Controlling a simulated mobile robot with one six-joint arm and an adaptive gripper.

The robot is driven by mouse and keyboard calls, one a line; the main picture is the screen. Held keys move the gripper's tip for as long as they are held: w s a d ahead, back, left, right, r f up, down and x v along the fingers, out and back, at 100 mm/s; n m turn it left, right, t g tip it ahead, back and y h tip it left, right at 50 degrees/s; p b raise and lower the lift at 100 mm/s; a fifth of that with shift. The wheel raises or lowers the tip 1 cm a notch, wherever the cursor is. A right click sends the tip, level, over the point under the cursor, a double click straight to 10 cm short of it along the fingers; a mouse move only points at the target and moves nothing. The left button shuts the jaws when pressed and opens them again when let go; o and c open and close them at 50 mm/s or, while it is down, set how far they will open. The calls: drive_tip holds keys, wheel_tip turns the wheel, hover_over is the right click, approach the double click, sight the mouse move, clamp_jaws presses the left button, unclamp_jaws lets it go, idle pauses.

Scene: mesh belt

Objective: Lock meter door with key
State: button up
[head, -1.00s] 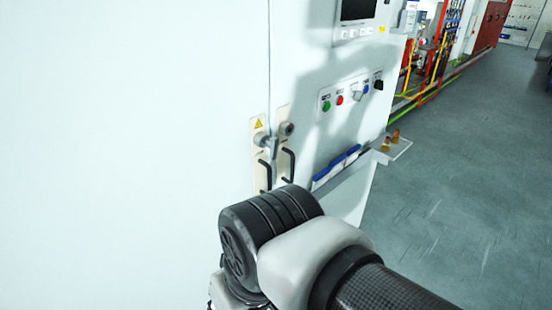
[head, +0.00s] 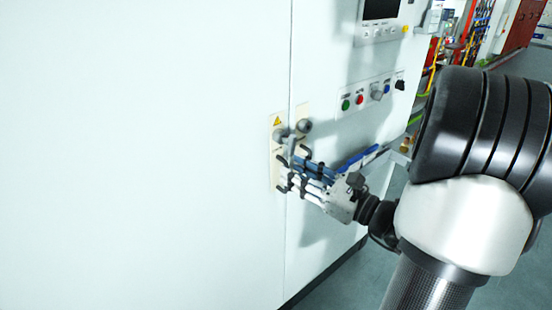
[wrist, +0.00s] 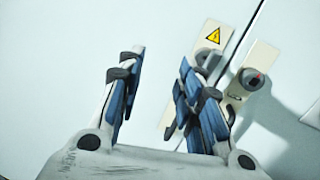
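The white cabinet's meter door (head: 150,150) looks shut, with a thin seam at its right edge. A cream lock plate (head: 276,170) with a yellow warning triangle lies left of the seam and carries a grey key-like knob (head: 281,132). My gripper (head: 294,171) is just below and in front of the plates. In the wrist view its fingers (wrist: 162,80) are spread with nothing between them. The right finger partly hides the left plate (wrist: 212,38).
Right of the plates is a button panel (head: 366,95) with green, red, blue and black controls, below a small screen (head: 380,9). A blue-edged ledge (head: 362,157) juts out below the buttons, behind my gripper. Open floor (head: 395,188) lies at the right.

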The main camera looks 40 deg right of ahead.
sight(294, 147)
drive_tip(key=s+d+m+t+h, duration=0.2)
drive_tip(key=d+m+h, duration=0.2)
drive_tip(key=d, duration=0.2)
drive_tip(key=shift+g, duration=0.3)
drive_tip(key=shift+w+a+r+p, duration=0.15)
drive_tip(key=shift+w+a, duration=0.05)
drive_tip(key=shift+w, duration=1.45)
drive_tip(key=shift+w+a+r+p, duration=0.1)
drive_tip(key=shift+w+a+p, duration=0.1)
drive_tip(key=shift+w, duration=1.45)
drive_tip(key=shift+w+a+r+p, duration=0.1)
drive_tip(key=shift+w+a+r, duration=0.1)
drive_tip(key=shift+w, duration=1.45)
drive_tip(key=shift+c, duration=0.3)
clamp_jaws()
